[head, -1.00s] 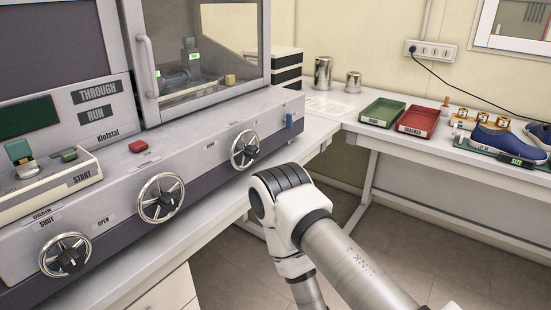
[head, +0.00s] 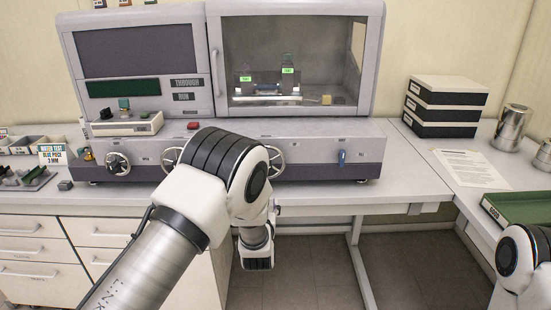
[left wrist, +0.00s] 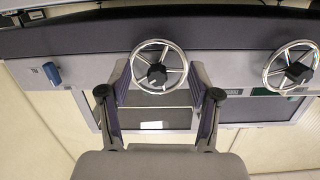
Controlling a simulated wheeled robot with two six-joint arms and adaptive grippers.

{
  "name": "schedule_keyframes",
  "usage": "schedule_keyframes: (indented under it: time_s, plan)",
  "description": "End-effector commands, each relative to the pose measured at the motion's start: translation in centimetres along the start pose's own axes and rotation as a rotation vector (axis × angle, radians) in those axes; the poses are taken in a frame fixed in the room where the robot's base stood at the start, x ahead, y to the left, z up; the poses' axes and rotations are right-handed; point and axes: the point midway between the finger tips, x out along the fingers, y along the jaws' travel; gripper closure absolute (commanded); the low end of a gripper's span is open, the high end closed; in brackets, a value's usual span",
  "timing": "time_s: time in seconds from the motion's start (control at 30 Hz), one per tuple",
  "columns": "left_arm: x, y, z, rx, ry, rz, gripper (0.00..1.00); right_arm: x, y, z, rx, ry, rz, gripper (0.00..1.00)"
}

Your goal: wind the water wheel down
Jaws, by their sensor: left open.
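Three spoked handwheels sit on the machine's front: a left one (head: 117,163), a middle one (head: 170,157) partly hidden by my left arm, and a right one (head: 275,160). I cannot read which is marked water. In the left wrist view, which is upside down, the right wheel (left wrist: 158,66) is straight ahead, between and beyond the open fingers of my left gripper (left wrist: 158,84). The gripper looks empty; contact with the wheel cannot be told. The middle wheel also shows there (left wrist: 292,66). In the head view my left arm hides its gripper. My right gripper is out of view.
A blue lever (head: 341,157) is right of the right wheel. A red button (head: 193,126) and a small control box (head: 128,125) sit on the ledge.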

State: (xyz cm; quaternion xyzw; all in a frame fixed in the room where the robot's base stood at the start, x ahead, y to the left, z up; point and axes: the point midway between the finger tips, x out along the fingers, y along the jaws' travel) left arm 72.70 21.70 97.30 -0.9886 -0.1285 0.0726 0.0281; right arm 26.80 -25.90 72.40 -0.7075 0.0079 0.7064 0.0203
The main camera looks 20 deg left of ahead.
Motion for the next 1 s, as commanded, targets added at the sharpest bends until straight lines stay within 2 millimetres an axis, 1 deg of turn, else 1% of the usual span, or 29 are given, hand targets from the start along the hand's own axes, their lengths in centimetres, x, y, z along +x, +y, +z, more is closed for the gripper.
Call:
schedule_keyframes:
  time_s: [0.03, 0.1, 0.13, 0.2, 0.27, 0.4, 0.53, 0.67, 0.87, 0.9, 0.97, 1.0]
  plan:
    - [0.6, 0.6, -3.3, -0.018, 0.067, -0.010, 0.37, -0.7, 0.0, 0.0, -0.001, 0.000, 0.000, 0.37]
    - [1.2, 1.1, -5.7, -0.034, 0.125, -0.022, 0.37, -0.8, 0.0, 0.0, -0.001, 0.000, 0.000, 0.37]
    - [1.4, 1.2, -6.2, -0.038, 0.137, -0.024, 0.37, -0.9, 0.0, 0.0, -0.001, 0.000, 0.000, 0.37]
    - [2.1, 1.3, -6.6, -0.041, 0.147, -0.027, 0.37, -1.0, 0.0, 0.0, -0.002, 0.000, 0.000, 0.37]
    - [3.0, 1.2, -6.7, -0.043, 0.145, -0.028, 0.37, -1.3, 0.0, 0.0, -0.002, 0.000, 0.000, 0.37]
    - [5.8, 1.1, -7.1, -0.042, 0.145, -0.027, 0.37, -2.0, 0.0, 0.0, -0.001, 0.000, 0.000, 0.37]
    - [7.9, 1.0, -7.2, -0.040, 0.142, -0.026, 0.37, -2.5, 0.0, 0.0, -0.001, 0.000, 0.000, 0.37]
    - [8.9, 1.0, -7.2, -0.039, 0.141, -0.025, 0.37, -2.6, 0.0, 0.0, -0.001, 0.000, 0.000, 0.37]
    - [9.0, 1.0, -7.2, -0.037, 0.140, -0.024, 0.37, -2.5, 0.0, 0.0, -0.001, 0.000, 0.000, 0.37]
    - [9.0, 1.0, -7.2, -0.037, 0.140, -0.024, 0.44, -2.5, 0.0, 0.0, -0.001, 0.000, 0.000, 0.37]
    - [9.0, 1.0, -7.2, -0.037, 0.140, -0.024, 0.65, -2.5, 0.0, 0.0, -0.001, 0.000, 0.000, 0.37]
    - [9.0, 1.0, -7.2, -0.037, 0.140, -0.024, 0.80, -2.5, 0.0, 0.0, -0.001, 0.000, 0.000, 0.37]
